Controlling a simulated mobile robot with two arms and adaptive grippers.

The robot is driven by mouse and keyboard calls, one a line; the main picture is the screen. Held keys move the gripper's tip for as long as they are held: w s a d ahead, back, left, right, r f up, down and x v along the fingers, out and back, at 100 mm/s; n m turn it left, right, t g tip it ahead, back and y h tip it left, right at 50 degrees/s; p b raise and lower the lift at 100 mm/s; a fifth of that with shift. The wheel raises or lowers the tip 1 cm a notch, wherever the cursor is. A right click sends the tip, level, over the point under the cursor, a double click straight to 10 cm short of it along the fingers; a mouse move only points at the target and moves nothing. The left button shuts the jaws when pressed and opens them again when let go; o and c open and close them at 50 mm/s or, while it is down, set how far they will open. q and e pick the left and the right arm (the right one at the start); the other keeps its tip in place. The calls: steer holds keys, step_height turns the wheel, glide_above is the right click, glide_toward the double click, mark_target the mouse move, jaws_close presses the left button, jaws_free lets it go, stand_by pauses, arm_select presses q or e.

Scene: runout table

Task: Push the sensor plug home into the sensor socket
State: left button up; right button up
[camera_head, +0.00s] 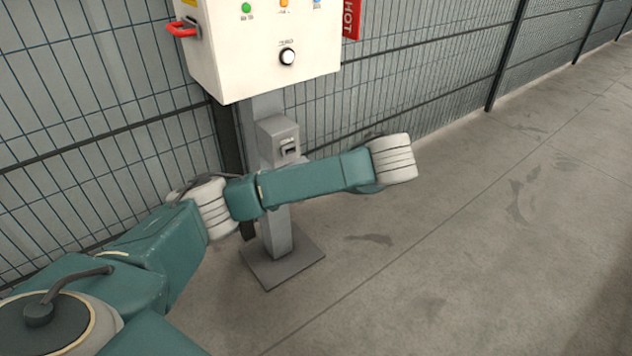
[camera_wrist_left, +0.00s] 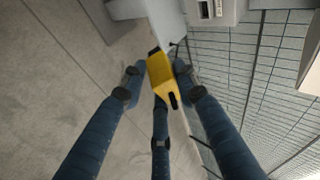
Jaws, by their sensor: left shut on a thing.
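A yellow plug (camera_wrist_left: 161,75) with a dark end is held between the blue fingers of my left gripper (camera_wrist_left: 157,82) in the left wrist view. A cable-like dark line runs near it. The sensor socket (camera_head: 288,146) is a small grey box with a dark slot, on the grey post under the control box. The socket box also shows at the top of the left wrist view (camera_wrist_left: 207,10), apart from the plug. In the head view my left arm crosses in front of the post; its gripper and the plug cannot be made out there. My right gripper is not in view.
A cream control box (camera_head: 262,50) with a red handle (camera_head: 182,28), coloured lamps and a knob hangs above the socket. A wire mesh fence (camera_head: 440,65) stands behind. The post has a flat base plate (camera_head: 283,266). The concrete floor (camera_head: 480,240) to the right is clear.

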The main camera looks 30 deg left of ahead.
arm_select(q)
steer(key=w+a+f+m+t+y+b, duration=0.3)
steer(key=a+f+m+t+y+b, duration=0.1)
steer(key=a, duration=0.5)
step_height(320, 180, down, 3)
steer(key=m+t+y, duration=0.1)
steer(key=t, duration=0.1)
steer(key=shift+w+r+m+t+y+b, duration=0.2)
steer(key=shift+w+m+t+y+b, duration=0.1)
steer(key=shift+m+t+y, duration=0.1)
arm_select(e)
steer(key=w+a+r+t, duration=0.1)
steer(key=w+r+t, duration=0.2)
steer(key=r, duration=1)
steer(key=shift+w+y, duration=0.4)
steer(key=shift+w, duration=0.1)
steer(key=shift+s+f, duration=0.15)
